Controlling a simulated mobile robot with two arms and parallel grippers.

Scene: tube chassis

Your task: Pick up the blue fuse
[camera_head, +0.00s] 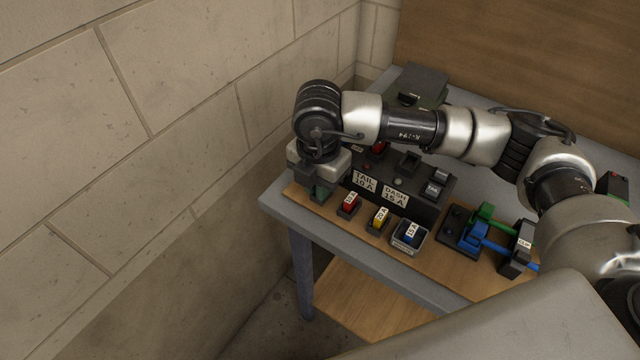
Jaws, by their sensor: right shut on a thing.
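My left gripper is not in view.
A black fuse panel (425,207) with labels "TAIL 10 A" and "DASH 15 A" stands behind the fuses. A dark box (424,84) stands at the back. A block wall (190,120) is close on the left.

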